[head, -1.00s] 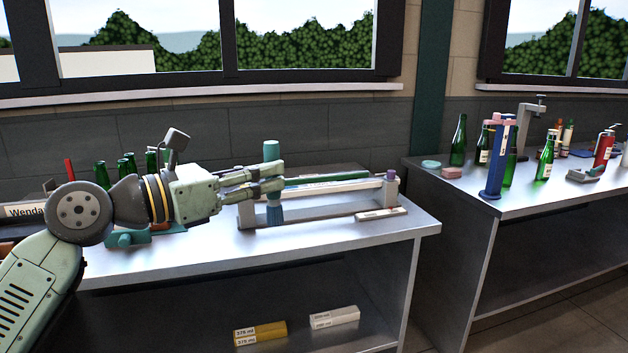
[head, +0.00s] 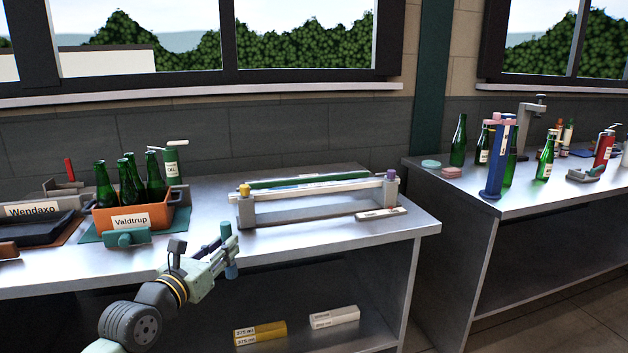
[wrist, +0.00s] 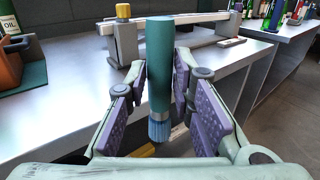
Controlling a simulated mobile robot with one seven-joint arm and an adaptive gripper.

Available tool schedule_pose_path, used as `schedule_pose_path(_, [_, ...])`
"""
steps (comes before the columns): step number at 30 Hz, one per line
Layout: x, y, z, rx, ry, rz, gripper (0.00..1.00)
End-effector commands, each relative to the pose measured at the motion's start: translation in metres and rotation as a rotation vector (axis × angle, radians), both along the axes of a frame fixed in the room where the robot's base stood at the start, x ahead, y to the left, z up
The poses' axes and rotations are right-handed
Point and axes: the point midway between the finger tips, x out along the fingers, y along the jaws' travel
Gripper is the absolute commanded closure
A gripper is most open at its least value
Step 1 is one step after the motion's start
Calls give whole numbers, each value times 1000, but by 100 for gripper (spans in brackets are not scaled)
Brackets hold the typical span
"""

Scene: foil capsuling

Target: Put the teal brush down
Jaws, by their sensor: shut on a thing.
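The teal brush (head: 230,262) is upright in my gripper (head: 226,248), in front of the left bench's front edge. In the wrist view the brush (wrist: 159,70) stands between the purple-padded fingers (wrist: 163,100), handle up and blue bristles down. My gripper is shut on its handle. The bristles hang free in the wrist view, with the bench edge behind them.
The left bench (head: 330,236) has clear top space near its front. A grey rack (head: 300,213) stands on it. An orange crate (head: 165,215) of green bottles is at left. Yellow (head: 262,333) and white (head: 336,317) boxes lie on the lower shelf.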

Motion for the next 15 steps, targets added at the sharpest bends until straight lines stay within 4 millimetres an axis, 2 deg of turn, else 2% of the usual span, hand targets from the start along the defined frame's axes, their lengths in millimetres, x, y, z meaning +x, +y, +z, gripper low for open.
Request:
schedule_pose_path(11, [10, -1, -39, -15, 1, 63, 100])
schedule_pose_path(15, [15, -2, -70, -15, 9, 107, 100])
